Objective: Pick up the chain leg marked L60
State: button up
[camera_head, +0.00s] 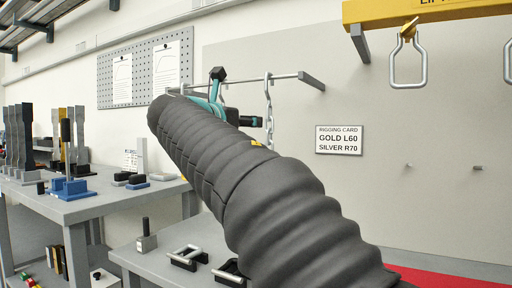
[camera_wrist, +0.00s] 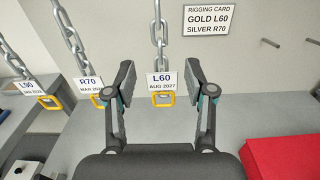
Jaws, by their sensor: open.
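The chain leg marked L60 (camera_wrist: 161,82) hangs in the wrist view, a silver chain with a white tag reading L60 AUG 2027 and a yellow square link at its lower end. My gripper (camera_wrist: 163,79) is open, with one finger on each side of this chain leg in the picture. Whether the chain lies between the pads in depth I cannot tell. In the head view my gripper (camera_head: 232,105) is mostly hidden behind my arm, near the wall rail with a hanging chain (camera_head: 268,105); no tag is readable there.
In the wrist view, chain legs R70 (camera_wrist: 90,85) and L90 (camera_wrist: 27,87) hang to the left. A red block (camera_wrist: 282,155) lies at lower right. The rigging card (camera_head: 339,139) reads gold L60, silver R70. A yellow beam (camera_head: 430,10) with hanging links is at upper right.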

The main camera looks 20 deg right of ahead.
aim_at(267, 120)
jog(key=x, duration=0.9)
jog(key=p+x, duration=0.1)
jog(key=x, duration=0.4)
jog(key=shift+w+r, duration=0.1)
jog(key=shift+r, duration=0.2)
jog(key=shift+a, duration=0.1)
jog(key=shift+c, duration=0.2)
grip_shut()
jog(key=shift+r, duration=0.15)
